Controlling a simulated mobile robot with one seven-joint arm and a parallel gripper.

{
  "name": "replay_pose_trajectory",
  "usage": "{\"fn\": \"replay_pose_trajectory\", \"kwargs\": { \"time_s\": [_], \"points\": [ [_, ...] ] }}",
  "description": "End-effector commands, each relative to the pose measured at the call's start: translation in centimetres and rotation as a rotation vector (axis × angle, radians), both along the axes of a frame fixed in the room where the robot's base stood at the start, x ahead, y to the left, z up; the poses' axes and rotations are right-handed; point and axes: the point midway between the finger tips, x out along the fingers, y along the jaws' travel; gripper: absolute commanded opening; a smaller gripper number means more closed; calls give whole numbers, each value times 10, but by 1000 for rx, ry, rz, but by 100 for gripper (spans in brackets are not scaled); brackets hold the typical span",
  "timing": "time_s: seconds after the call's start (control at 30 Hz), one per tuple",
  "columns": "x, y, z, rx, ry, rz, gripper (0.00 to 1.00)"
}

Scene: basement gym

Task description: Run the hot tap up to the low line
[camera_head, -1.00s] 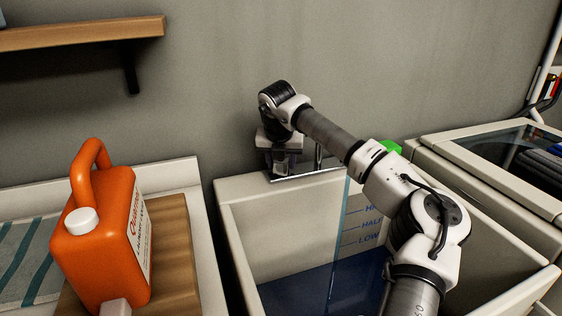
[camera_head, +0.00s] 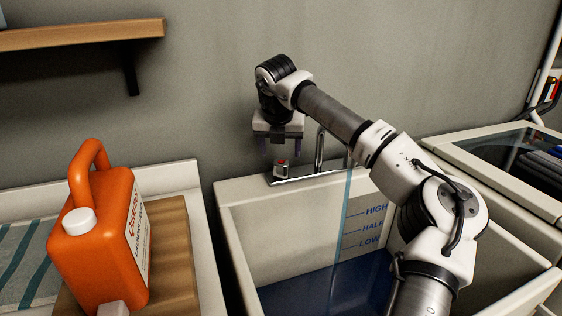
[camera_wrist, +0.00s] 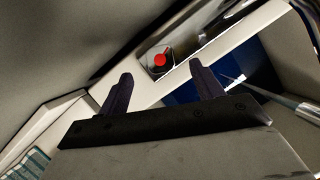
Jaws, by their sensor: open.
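The hot tap handle (camera_head: 282,168), a small metal block with a red mark, sits on the left of the tap ledge. It also shows in the wrist view as a red knob (camera_wrist: 161,59), just beyond the gap between my fingers. My gripper (camera_head: 281,150) is open and empty above the handle, apart from it. A stream of water (camera_head: 346,205) falls from the spout (camera_head: 319,150) into the basin (camera_head: 252,225). Dark blue water (camera_head: 310,288) covers the basin's bottom. Its surface stands a little below the LOW mark (camera_head: 369,242), with HALF and HIGH above.
An orange jug (camera_head: 98,240) stands on a wooden board (camera_head: 172,250) at the left. A wooden shelf (camera_head: 80,34) hangs above it. A glass-topped chest (camera_head: 500,150) stands at the right. My arm crosses over the basin and hides part of its back.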

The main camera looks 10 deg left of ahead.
Motion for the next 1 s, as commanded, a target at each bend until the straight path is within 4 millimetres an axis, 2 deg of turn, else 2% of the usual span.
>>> {"fn": "replay_pose_trajectory", "kwargs": {
  "time_s": [0.03,0.2,0.4,1.0],
  "points": [
    [-4,-2,12,-2,-4,-2,66],
    [-18,-4,44,-2,-2,-2,66],
    [-27,-5,66,-1,0,-2,66],
    [-29,-5,70,-1,1,-1,66]
  ]
}}
